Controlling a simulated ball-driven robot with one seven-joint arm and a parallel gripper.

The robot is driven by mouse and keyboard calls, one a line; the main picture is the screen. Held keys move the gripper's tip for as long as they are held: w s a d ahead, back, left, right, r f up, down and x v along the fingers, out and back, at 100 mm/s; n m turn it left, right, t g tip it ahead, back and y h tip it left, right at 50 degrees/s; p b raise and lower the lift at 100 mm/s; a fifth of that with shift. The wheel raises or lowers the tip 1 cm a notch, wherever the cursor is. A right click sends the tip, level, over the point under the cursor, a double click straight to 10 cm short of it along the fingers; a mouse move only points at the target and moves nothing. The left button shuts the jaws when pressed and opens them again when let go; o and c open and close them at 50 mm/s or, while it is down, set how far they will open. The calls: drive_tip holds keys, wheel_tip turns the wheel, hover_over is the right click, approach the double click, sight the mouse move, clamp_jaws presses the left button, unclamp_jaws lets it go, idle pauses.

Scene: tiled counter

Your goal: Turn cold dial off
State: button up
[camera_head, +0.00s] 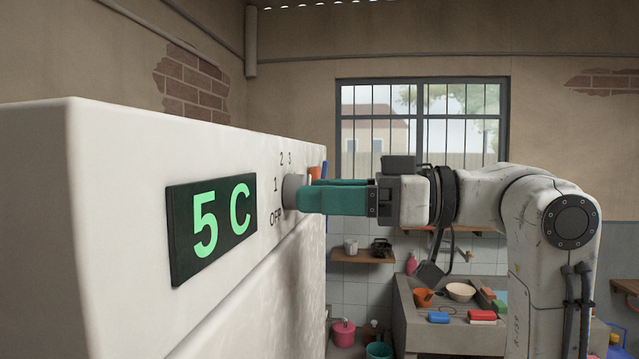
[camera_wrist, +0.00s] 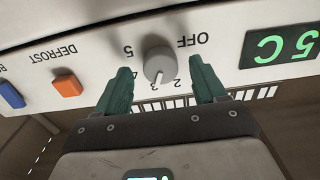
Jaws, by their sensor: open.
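The grey round cold dial (camera_head: 291,192) is on the white front panel, with OFF and numbers printed around it. In the wrist view the dial (camera_wrist: 157,62) appears upside down, with a pale mark on its side facing my gripper, towards the numbers and away from OFF; the exact number is hard to read. My gripper (camera_wrist: 160,72) is open, its green fingers on either side of the dial with gaps showing. In the head view my gripper (camera_head: 308,195) reaches the dial from the right. The display (camera_head: 211,222) reads 5 C.
An orange switch (camera_wrist: 66,86) labelled DEFROST and a blue switch (camera_wrist: 11,95) sit beside the dial on the panel. Behind my arm are a shelf (camera_head: 362,256) and a counter (camera_head: 455,340) with bowls. Open room lies in front of the panel.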

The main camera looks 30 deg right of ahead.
drive_tip(key=shift+w+a, duration=0.35)
drive_tip(key=shift+a, duration=0.1)
drive_tip(key=c, duration=1)
